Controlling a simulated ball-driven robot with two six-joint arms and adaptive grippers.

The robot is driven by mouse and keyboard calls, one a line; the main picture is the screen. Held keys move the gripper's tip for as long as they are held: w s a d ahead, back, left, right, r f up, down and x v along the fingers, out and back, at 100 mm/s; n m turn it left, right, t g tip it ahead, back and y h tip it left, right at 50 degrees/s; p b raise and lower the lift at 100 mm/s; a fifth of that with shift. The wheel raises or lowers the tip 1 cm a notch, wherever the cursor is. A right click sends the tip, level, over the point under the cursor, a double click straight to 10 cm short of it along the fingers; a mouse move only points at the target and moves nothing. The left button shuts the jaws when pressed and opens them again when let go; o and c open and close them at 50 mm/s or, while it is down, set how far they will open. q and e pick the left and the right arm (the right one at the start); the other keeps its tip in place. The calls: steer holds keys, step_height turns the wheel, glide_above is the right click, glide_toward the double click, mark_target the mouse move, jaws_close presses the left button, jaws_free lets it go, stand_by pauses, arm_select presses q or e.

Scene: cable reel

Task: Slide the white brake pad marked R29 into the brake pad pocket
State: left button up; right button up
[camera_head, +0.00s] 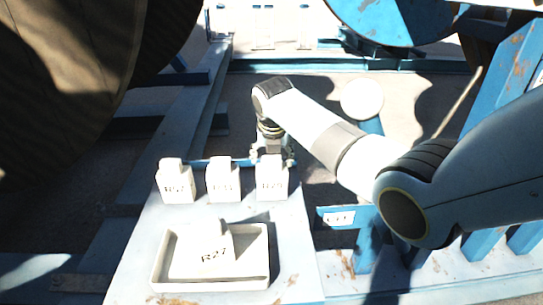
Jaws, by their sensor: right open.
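Three white pads stand upright in a row on a pale table. The right one (271,181) has a blurred mark that looks like R29. The middle pad (223,183) and the left pad (176,184) have marks too blurred to read surely. My right gripper (272,155) is open, at the top and back of the right pad, whose body partly hides the fingers. I cannot tell whether they touch it. My left gripper is not in view. I cannot identify the brake pad pocket surely.
A white tray (262,281) at the front of the pale table (125,275) holds a white block marked R27 (205,262). A blue bracket with a white label (339,219) stands right of the table. A large dark reel (70,70) fills the upper left.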

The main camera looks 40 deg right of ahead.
steer(key=shift+f, duration=0.1)
steer(key=shift+f+b, duration=0.15)
steer(key=shift+b, duration=0.55)
steer(key=p+v, duration=0.1)
steer(key=v, duration=1)
steer(key=shift+w+p, duration=0.2)
steer(key=shift+p, duration=0.2)
steer(key=shift+a, duration=0.1)
